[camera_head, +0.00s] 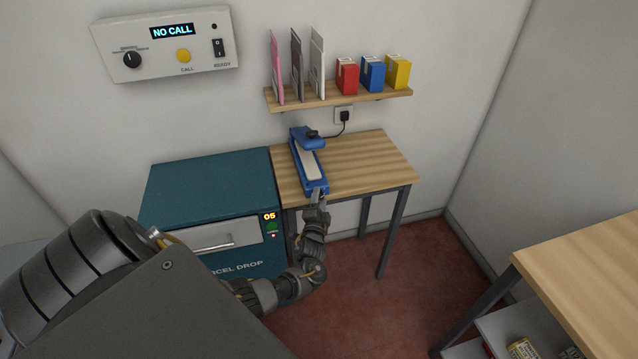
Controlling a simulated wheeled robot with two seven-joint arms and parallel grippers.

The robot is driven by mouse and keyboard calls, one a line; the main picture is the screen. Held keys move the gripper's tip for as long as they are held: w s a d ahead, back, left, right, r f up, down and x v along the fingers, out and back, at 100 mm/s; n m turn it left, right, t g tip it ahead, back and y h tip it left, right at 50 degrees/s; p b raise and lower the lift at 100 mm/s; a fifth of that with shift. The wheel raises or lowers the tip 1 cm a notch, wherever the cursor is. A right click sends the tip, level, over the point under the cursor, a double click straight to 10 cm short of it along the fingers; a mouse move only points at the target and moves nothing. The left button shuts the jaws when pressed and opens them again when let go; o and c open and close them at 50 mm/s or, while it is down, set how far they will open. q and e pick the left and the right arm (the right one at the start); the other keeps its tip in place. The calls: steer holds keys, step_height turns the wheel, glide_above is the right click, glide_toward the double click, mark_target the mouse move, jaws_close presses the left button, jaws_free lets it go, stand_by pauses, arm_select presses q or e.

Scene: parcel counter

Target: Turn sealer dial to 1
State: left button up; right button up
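The blue sealer (304,147) lies on the small wooden table, with a pale strip along its length and a raised head at the back. A small dark part (313,134) sits on that head; it may be the dial, but its setting is too small to read. My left gripper (317,197) reaches up from below to the sealer's front end, at the table's front edge. It overlaps that end in the picture; I cannot tell whether they touch or whether the fingers are open. My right gripper is not in view.
A teal parcel drop box (215,186) showing 05 stands left of the table (370,160). A shelf (340,96) with envelopes and small boxes hangs above. A wall panel (160,67) reads NO CALL. The sealer's cord runs to a socket (344,115). The table's right half is clear.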

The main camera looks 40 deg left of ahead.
arm_select(q)
steer(key=v, duration=1.1)
steer(key=shift+b, duration=0.35)
steer(key=s+d+f+n+g+h, duration=0.1)
steer(key=s+d+f+g+h, duration=0.15)
steer(key=f, duration=0.55)
steer(key=s+d+f+n+g+h, duration=0.15)
steer(key=s+f, duration=0.25)
steer(key=f, duration=0.5)
steer(key=s+d+f+n+g+h, duration=0.1)
steer(key=s+d+f+g+h, duration=0.15)
steer(key=f, duration=0.55)
steer(key=s+d+f+g+h, duration=0.1)
steer(key=s+f, duration=0.3)
steer(key=s, duration=0.7)
steer(key=s+d+f+n+g+h, duration=0.1)
steer(key=s+d+f+g, duration=0.2)
steer(key=s, duration=0.9)
steer(key=s+d+f+g+h, duration=0.2)
steer(key=s+f+g, duration=0.2)
steer(key=s+f, duration=0.3)
steer(key=s, duration=0.4)
steer(key=shift+s+d+n, duration=0.15)
steer(key=shift+s+n, duration=0.15)
steer(key=shift+n, duration=0.05)
